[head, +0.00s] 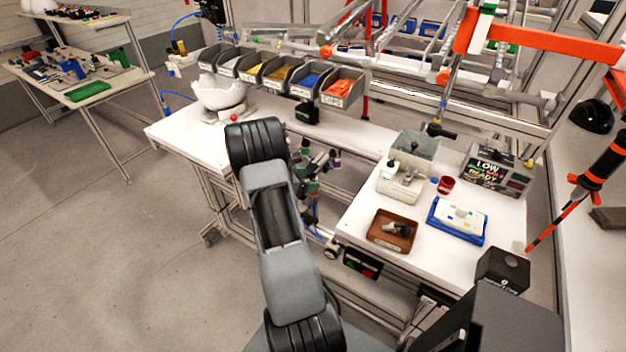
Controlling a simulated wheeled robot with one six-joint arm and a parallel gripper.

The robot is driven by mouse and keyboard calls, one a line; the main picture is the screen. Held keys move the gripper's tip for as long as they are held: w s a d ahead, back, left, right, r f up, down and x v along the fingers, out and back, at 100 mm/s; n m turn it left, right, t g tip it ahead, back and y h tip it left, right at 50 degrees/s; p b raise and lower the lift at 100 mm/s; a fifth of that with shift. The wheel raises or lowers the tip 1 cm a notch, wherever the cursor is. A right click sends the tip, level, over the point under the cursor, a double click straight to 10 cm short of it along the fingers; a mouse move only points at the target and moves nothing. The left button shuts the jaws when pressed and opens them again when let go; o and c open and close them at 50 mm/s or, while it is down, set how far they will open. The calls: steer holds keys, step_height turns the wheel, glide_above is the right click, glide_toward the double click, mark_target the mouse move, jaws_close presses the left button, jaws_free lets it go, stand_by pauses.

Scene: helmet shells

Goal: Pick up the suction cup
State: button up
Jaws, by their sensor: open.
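A brown tray (378,240) sits on the white table at the right, near its front left edge. A small dark and grey piece (398,229) lies in it; it may be the suction cup, but it is too small to tell. My arm rises from the bottom middle, well left of the tray. I cannot make out my gripper; my own arm links cover the space beyond the raised joint.
Beside the tray are a blue tray (458,238) holding a white piece, a red cup (446,185), a grey bin (414,152) and a sign box (497,170). Several part bins (341,88) line the back. A white shell (220,94) stands left. Clear floor lies left.

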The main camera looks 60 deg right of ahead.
steer(key=shift+s+d+f, duration=0.25)
steer(key=shift+d, duration=0.2)
steer(key=shift+c, duration=0.2)
steer(key=c, duration=0.9)
